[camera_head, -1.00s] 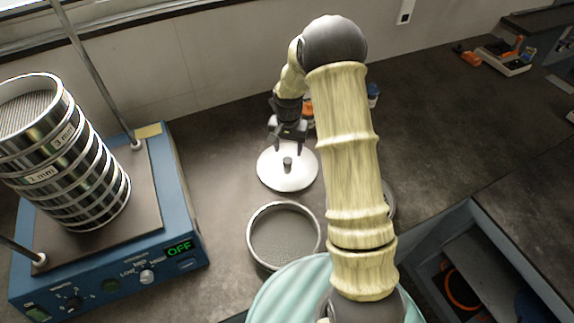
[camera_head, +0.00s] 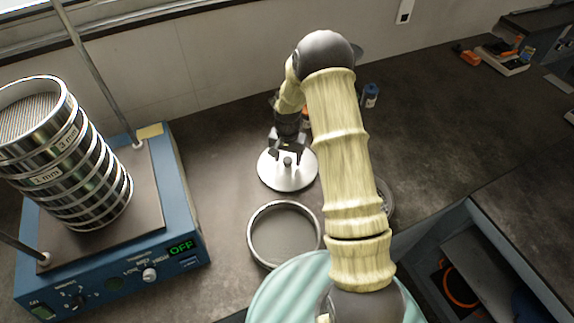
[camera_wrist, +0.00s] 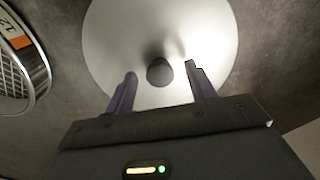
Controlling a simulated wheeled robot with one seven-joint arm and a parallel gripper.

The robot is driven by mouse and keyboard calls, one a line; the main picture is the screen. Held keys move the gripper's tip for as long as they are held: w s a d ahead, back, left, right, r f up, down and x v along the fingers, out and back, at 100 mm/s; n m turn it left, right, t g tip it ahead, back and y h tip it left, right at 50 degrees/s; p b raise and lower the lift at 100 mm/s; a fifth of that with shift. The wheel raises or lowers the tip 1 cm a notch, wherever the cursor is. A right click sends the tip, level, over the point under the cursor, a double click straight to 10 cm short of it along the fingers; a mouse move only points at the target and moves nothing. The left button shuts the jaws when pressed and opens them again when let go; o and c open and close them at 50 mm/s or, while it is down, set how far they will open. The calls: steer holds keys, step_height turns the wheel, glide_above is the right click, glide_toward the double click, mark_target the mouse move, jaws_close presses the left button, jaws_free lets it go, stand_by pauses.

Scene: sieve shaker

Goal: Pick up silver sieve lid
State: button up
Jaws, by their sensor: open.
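The silver sieve lid (camera_head: 273,178) is a round, pale disc with a dark knob (camera_head: 287,161) at its centre, lying flat on the dark counter. It also fills the upper middle of the wrist view (camera_wrist: 205,30), with its knob (camera_wrist: 159,71) in the middle. My gripper (camera_head: 286,155) is just above the lid, close to the knob. In the wrist view its two fingers (camera_wrist: 160,76) are apart, one to each side of the knob, with nothing held. I cannot tell exactly how far the fingertips are above the lid.
A round sieve (camera_head: 284,234) stands on the counter in front of the lid. A blue shaker (camera_head: 105,275) reading OFF, with stacked sieves (camera_head: 75,165) and metal rods, stands at left. A blue-capped bottle (camera_head: 370,96) is behind my arm. The counter at right is mostly clear.

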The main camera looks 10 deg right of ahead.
mark_target(287, 159)
steer(key=c, duration=1.1)
steer(key=shift+c, duration=0.2)
step_height(287, 159, up, 10)
steer(key=b, duration=0.1)
steer(key=shift+b, duration=0.35)
